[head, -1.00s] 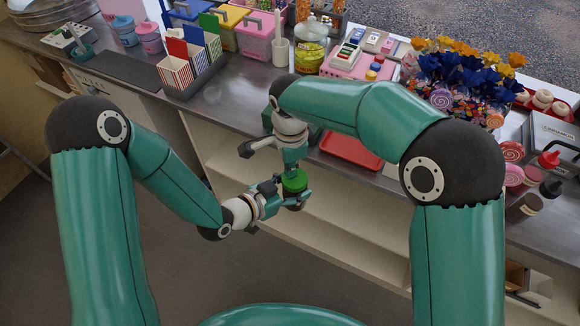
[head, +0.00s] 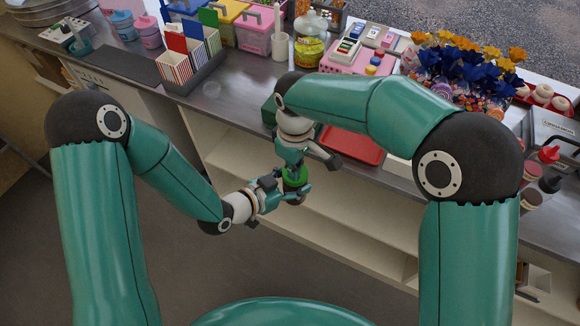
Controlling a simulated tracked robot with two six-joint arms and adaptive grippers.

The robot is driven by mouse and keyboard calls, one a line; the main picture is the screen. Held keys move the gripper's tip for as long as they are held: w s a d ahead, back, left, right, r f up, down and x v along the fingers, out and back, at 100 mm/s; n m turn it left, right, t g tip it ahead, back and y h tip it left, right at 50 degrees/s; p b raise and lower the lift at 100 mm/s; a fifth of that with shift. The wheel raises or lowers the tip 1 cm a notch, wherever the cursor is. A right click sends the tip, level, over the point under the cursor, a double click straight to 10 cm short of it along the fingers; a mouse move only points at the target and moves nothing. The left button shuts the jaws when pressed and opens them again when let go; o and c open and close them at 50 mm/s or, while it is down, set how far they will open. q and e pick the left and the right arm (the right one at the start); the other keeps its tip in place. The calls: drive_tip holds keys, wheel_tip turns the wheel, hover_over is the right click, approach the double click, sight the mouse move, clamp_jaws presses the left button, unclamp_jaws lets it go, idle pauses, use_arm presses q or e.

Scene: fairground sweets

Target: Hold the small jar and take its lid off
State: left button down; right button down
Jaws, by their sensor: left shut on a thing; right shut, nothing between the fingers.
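The small jar, of which mainly the green top (head: 296,175) shows, is held in front of the counter, off its edge. My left gripper (head: 290,190) is shut on the jar from the left, and its fingers hide much of the jar's body. My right gripper (head: 292,166) points down right above the green top. It is shut with nothing between its fingers. Whether its tips touch the top is too small to tell. I cannot make out the lid as a part separate from the jar.
The metal counter (head: 215,112) lies behind, with open shelves (head: 345,222) below. A red tray (head: 352,146) lies near its front edge, right of my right wrist. A dark green block (head: 268,110) stands left of that wrist. Striped boxes (head: 175,68) and a yellow jar (head: 309,50) stand further back.

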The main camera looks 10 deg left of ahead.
drive_tip(key=n, duration=0.4)
drive_tip(key=d+n, duration=0.1)
drive_tip(key=n, duration=0.1)
drive_tip(key=shift+w+f+n, duration=0.2)
drive_tip(key=shift+f+n, duration=0.05)
drive_tip(key=shift+n, duration=0.05)
drive_tip(key=n, duration=0.5)
drive_tip(key=shift+w+d, duration=0.15)
drive_tip(key=shift+w, duration=0.15)
drive_tip(key=c, duration=1.3)
unclamp_jaws()
drive_tip(key=shift+r, duration=0.1)
drive_tip(key=shift+s, duration=0.1)
